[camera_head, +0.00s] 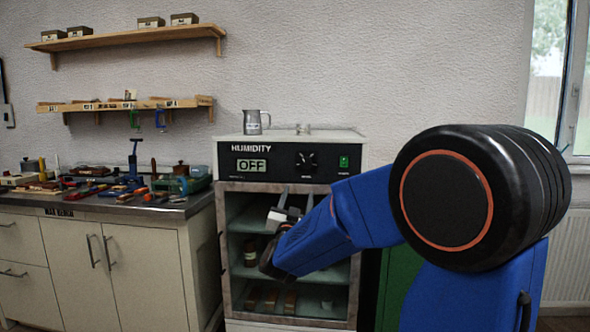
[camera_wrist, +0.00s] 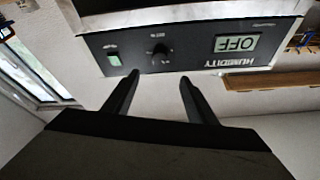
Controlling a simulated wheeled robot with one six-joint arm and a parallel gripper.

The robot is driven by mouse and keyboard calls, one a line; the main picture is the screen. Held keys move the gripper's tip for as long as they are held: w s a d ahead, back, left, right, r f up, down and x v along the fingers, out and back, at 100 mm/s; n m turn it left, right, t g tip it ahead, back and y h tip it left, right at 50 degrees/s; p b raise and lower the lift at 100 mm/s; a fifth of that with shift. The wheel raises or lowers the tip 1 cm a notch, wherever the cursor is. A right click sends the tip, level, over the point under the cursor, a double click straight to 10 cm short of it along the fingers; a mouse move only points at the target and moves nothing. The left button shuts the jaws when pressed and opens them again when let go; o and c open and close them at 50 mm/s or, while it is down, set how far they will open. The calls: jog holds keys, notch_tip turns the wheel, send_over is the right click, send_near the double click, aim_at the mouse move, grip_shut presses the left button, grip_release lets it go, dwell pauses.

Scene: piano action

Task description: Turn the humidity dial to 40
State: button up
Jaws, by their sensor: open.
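The humidity dial (camera_head: 305,159) is a round black knob on the black front panel (camera_head: 222,160) of the cabinet, between the display and a green switch. The display (camera_head: 251,165) reads OFF. In the wrist view the panel appears upside down, with the dial (camera_wrist: 160,53) and the display (camera_wrist: 236,43) in sight. My gripper (camera_head: 290,205) is in front of the cabinet's glass front, below the panel. Its two dark fingers are apart and empty in the wrist view (camera_wrist: 155,92). They point toward the panel and the dial lies beyond them, apparently untouched.
The green switch (camera_head: 343,161) sits right of the dial. A metal jug (camera_head: 254,122) stands on the cabinet top. Shelves inside the cabinet (camera_head: 226,260) hold small items. A workbench crowded with tools (camera_head: 190,207) stands at left. Wall shelves (camera_head: 130,37) hang above.

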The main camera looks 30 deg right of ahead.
aim_at(306, 164)
jog(key=x, duration=1.7)
jog(key=shift+w+r, duration=0.15)
jog(key=shift+w, duration=0.05)
jog(key=shift+d, duration=0.1)
jog(key=c, duration=1.1)
